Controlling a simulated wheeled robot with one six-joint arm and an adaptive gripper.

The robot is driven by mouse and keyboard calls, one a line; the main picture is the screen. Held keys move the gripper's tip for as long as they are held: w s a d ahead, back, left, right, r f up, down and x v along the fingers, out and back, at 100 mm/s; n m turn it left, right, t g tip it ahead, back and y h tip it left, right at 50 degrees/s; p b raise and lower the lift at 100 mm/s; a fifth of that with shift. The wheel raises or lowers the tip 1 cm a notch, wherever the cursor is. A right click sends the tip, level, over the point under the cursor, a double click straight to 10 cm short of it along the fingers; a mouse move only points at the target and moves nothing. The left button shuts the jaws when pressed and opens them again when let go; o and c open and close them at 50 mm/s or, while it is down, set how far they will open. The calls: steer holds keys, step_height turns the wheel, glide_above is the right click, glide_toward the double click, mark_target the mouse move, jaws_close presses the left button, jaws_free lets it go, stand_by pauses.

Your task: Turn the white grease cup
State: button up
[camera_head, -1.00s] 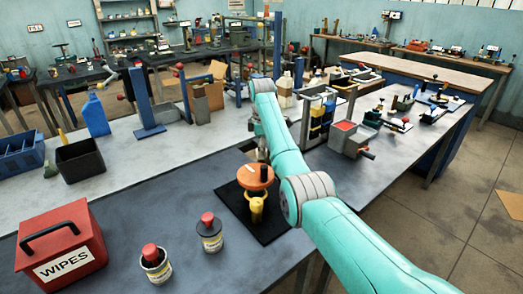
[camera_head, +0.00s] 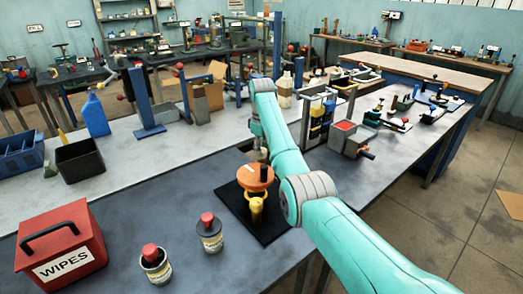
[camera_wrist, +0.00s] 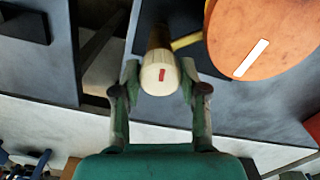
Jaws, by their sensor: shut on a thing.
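The white grease cup (camera_wrist: 160,75), a pale cylinder with a small red mark on its end, sits between the fingers of my gripper (camera_wrist: 160,80) in the wrist view. The fingers hold it from both sides. An orange handwheel (camera_wrist: 262,35) with a white stripe is just to its right in that view. In the head view the orange handwheel (camera_head: 257,178) stands above a yellow fitting (camera_head: 257,206) on a black mat (camera_head: 277,225). There the cup is hidden, and the gripper is hard to make out behind the handwheel.
A red wipes box (camera_head: 62,250) and two red-topped cans (camera_head: 155,266) (camera_head: 210,236) stand at the front left. A black bin (camera_head: 80,160) and a blue bottle (camera_head: 96,116) are farther back. A grey box (camera_head: 352,138) stands right of the arm.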

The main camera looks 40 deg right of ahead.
steer(key=shift+m, duration=0.8)
steer(key=o, duration=1.1)
steer(key=shift+o, duration=0.2)
